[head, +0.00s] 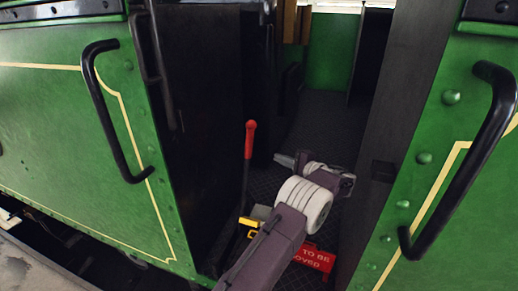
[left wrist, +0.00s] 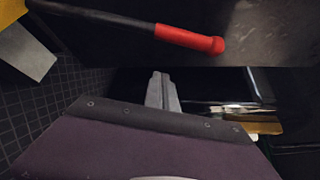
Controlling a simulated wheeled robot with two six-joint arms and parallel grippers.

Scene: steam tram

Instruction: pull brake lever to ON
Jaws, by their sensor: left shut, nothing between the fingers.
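The brake lever (head: 250,140) has a red grip on a dark rod and stands nearly upright in the doorway of the green tram. Its foot is beside a yellow part (head: 249,222), partly hidden by my arm. My left gripper (head: 283,160) is shut and empty, just right of the lever's rod in the head view, with its tip pointing left. In the left wrist view the shut fingers (left wrist: 162,92) are below the lever's red grip (left wrist: 190,39), with a visible gap between. No ON marking is readable. My right gripper is out of view.
Green side panels with black handrails (head: 112,110) (head: 465,160) flank the narrow doorway. A dark door panel (head: 200,120) stands left of the lever. A red sign with white letters (head: 314,258) is partly hidden behind my arm. The dark cab floor (head: 315,115) farther in looks clear.

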